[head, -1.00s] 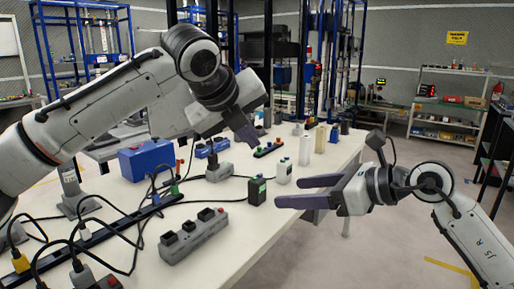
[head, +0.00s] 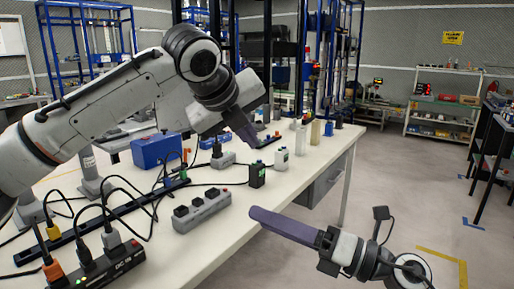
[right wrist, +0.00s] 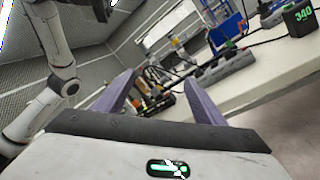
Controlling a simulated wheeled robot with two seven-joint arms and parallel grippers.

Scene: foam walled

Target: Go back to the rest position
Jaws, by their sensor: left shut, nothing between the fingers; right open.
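My left gripper (head: 241,127) is shut with nothing in it. It hangs over the white table (head: 237,223), above the back part of the table where small items stand. My right gripper (head: 286,228) is off the table's right side, low and apart from it, pointing left. In the head view its fingers overlap into one purple shape. In the right wrist view its two purple fingers (right wrist: 160,98) stand apart with nothing between them.
On the table are a grey power strip (head: 201,208), a black box (head: 257,175) with a green display, a blue box (head: 156,150), several cables and bottles. A shelf (head: 441,118) stands at the back right. The floor (head: 400,190) right of the table is mostly clear.

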